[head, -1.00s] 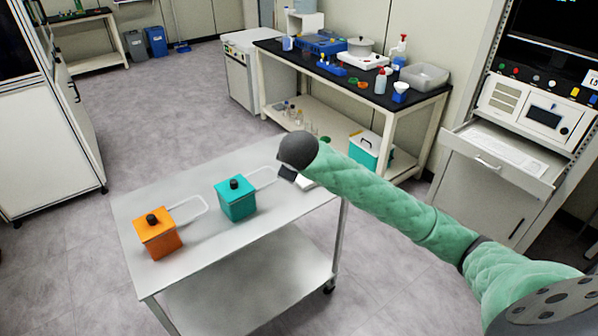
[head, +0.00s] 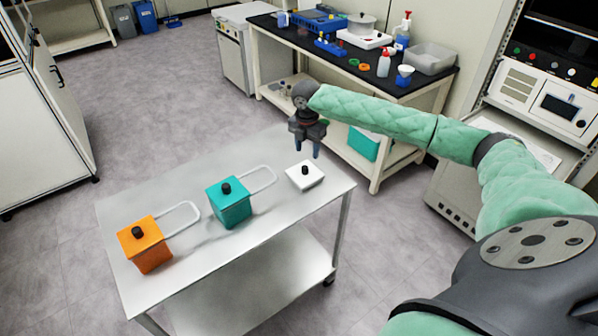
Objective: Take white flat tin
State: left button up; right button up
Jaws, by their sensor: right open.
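The white flat tin (head: 305,178) sits on the right end of the steel cart's top. It is a low square box with a black knob on its lid. My right gripper (head: 307,152) points down, open and empty, just behind and above the tin, with its fingertips apart from the knob. My left gripper is not in the head view.
A teal tin (head: 230,207) and an orange tin (head: 147,252), each with a black knob and a pale loop handle, stand left on the cart (head: 262,228). A lab bench (head: 345,80) with several items stands behind. The cart's front strip is clear.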

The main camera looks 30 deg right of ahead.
aim_at(305, 167)
jog(key=shift+s+a+n, duration=0.2)
jog(key=shift+a+n, duration=0.1)
jog(key=shift+n, duration=0.6)
jog(key=shift+s+a+r+n, duration=0.1)
jog(key=shift+s+r+n, duration=0.05)
jog(key=shift+n, duration=0.45)
jog(key=shift+s+a+r+n, duration=0.1)
jog(key=shift+n, duration=0.8)
jog(key=shift+w+f, duration=0.1)
jog(key=shift+f, duration=0.1)
notch_tip(305, 167, down, 2)
jog(key=shift+p, duration=0.4)
jog(key=f+p, duration=0.1)
jog(key=f, duration=0.2)
jog(key=f+p, duration=0.1)
jog(key=shift+w+d+f+p, duration=0.2)
jog(key=shift+w+f+p, duration=0.15)
jog(key=shift+f, duration=0.5)
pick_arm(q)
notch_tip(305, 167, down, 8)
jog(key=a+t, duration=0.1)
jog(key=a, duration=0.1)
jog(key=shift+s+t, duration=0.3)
pick_arm(e)
grip_shut()
